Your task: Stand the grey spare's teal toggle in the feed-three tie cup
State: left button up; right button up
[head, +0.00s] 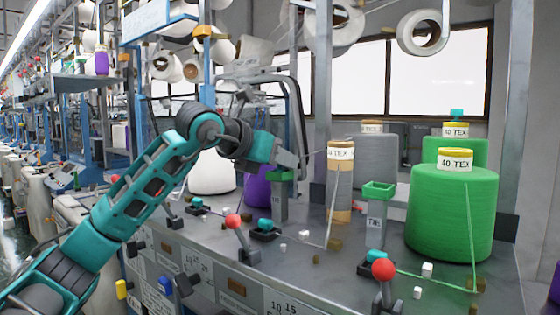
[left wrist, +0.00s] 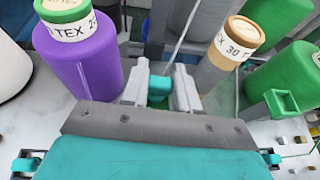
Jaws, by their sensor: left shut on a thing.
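A pale thread runs up from the toggle beside the grey cone (left wrist: 209,22). This grey cone (head: 378,160) stands behind the tan cone in the head view. A green tie cup (head: 378,190) on a grey post marked TIE stands to the right of the gripper. Another green cup (head: 281,175) is just below the gripper. I cannot tell which feed number each cup has.
A large green cone (head: 450,225) stands at the right, a purple cone (head: 257,188) and a white cone (head: 212,172) at the left. Red-ball levers (head: 383,269) and black holders with teal pieces (head: 265,226) line the front. Small blocks lie between.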

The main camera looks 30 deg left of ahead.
pick_arm(q)
jog(key=shift+d+f, duration=0.1)
jog(key=shift+f, duration=0.6)
jog(key=o, duration=0.9)
jog(key=shift+r, duration=0.15)
jog(key=shift+s+a+r, duration=0.2)
jog(key=shift+s+r, duration=0.05)
jog(key=shift+s, duration=0.2)
jog(key=b+v, duration=0.2)
jog(key=v, duration=0.9)
jog(key=shift+s+r, duration=0.15)
jog(key=shift+s, duration=0.1)
